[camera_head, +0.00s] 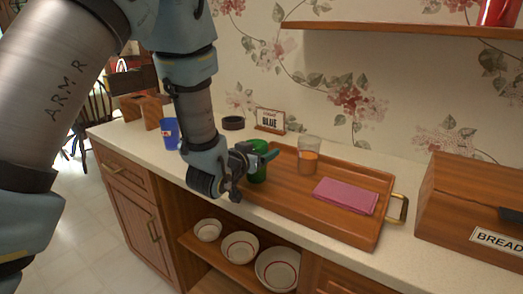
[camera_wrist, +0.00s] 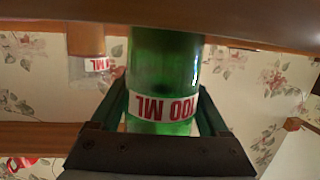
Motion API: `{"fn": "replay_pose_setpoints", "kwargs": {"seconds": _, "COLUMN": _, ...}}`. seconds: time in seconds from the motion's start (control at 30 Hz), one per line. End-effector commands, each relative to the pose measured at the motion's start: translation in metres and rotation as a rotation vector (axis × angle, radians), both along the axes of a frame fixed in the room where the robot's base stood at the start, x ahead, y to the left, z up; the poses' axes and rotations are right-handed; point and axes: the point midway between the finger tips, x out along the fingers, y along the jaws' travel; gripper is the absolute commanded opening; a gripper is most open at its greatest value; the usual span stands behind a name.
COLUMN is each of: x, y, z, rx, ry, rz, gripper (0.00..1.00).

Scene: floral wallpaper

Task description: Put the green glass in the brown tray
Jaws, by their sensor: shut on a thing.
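The green glass (camera_head: 258,172) is upright at the left part of the brown tray (camera_head: 285,192) in the head view. My gripper (camera_head: 260,156) is shut on it from the left. In the wrist view, which is upside down, the green glass (camera_wrist: 166,75) with its white "100 ML" label sits between both fingers. Its base is at or very close to the tray's surface (camera_wrist: 260,20); I cannot tell if it touches. My wrist hides part of the tray's left end.
An orange-bottomed clear glass (camera_head: 309,156) and a folded pink cloth (camera_head: 345,195) are in the tray. A bread box (camera_head: 470,205) is right. A shelf (camera_head: 400,29) hangs above.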

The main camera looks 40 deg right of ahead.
Motion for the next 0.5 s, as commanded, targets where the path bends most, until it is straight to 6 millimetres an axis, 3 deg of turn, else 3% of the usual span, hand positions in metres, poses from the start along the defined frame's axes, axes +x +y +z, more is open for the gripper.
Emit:
{"fn": "replay_pose_setpoints", "kwargs": {"seconds": 0.4, "x": 0.0004, "y": -0.0002, "z": -0.0051, "rx": -0.003, "ry": -0.001, "rz": 0.0, "gripper": 0.08}}
{"fn": "replay_pose_setpoints", "kwargs": {"seconds": 0.43, "x": 0.0003, "y": -0.0001, "z": -0.0051, "rx": -0.001, "ry": 0.0, "rz": 0.0, "gripper": 0.8}}
{"fn": "replay_pose_setpoints", "kwargs": {"seconds": 0.5, "x": 0.0003, "y": -0.0001, "z": -0.0041, "rx": -0.001, "ry": 0.0, "rz": 0.0, "gripper": 0.88}}
